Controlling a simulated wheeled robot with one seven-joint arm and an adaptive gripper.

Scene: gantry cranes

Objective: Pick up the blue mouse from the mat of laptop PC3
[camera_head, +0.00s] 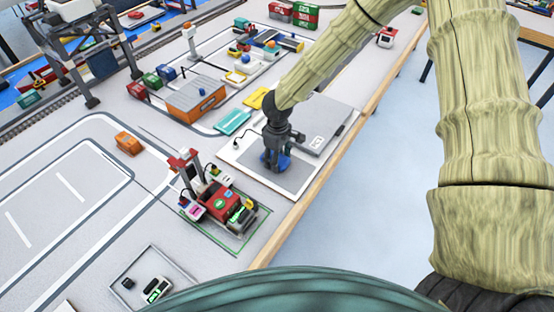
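My gripper (274,158) points down over a grey mat (297,178) in front of the grey laptop (328,128). The blue mouse (284,162) shows as a blue patch around the fingertips. The fingers and wrist hide part of it. The fingertips are down at the mouse's level, but I cannot tell whether they are closed on it. The mouse seems to rest on the mat. Any PC3 label is too small to read.
A red toy vehicle (222,205) with a small crane stands left of the mat. Yellow (257,98) and teal (233,122) flat pieces lie behind it. An orange block building (196,99) stands farther back. The table's wooden edge (313,183) runs close to the right.

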